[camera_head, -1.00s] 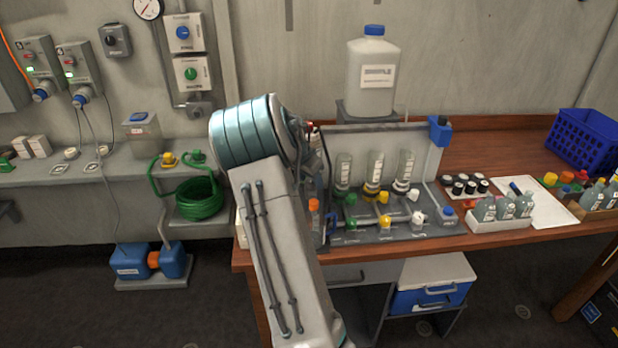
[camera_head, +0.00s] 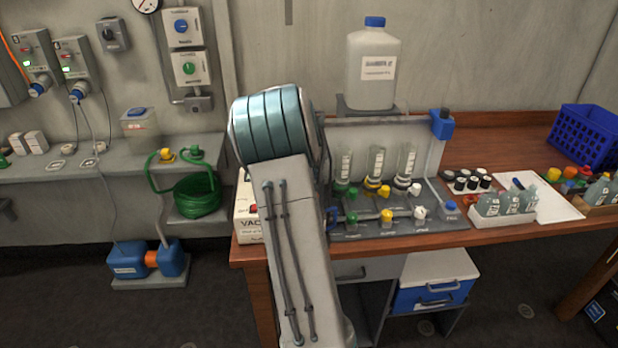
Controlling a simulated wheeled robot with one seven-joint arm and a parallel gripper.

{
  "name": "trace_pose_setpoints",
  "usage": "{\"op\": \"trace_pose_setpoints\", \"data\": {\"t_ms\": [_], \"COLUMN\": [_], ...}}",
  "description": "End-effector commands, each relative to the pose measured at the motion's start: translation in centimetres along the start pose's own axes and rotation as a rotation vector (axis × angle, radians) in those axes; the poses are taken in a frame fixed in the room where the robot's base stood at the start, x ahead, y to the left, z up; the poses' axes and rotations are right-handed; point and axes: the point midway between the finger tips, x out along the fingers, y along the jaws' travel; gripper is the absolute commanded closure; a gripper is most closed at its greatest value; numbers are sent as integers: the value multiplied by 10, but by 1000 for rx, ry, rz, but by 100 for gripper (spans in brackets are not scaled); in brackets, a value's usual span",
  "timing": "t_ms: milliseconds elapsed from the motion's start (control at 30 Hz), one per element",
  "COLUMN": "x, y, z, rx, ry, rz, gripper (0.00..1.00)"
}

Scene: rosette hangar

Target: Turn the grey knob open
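The manifold rack (camera_head: 400,232) stands on the wooden bench, with bottles above a row of valve knobs. Its front row shows a green knob (camera_head: 351,218), a yellow knob (camera_head: 386,216) and a pale grey-white knob (camera_head: 419,213). A second pale knob (camera_head: 414,189) sits behind. I cannot tell which of these, if any, is the grey knob; a dark knob (camera_head: 109,34) on a grey wall box is another candidate. My arm stands in front of the rack's left end. My gripper is hidden behind the arm, so its contact with any knob cannot be seen.
A white jug (camera_head: 373,75) stands on a shelf above the rack. A box marked VAC (camera_head: 248,212) is left of my arm. Small bottles in a tray (camera_head: 503,217) and a blue basket (camera_head: 587,136) stand to the right. Green hose (camera_head: 198,196) hangs left.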

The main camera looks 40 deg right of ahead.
Motion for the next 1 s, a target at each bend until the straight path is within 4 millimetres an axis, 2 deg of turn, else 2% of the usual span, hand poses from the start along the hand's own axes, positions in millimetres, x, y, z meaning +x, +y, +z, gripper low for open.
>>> {"op": "trace_pose_setpoints", "data": {"t_ms": [1000], "x": [2], "y": [6], "z": [-4], "rx": [-879], "ry": [5], "rz": [-367], "gripper": [94]}}
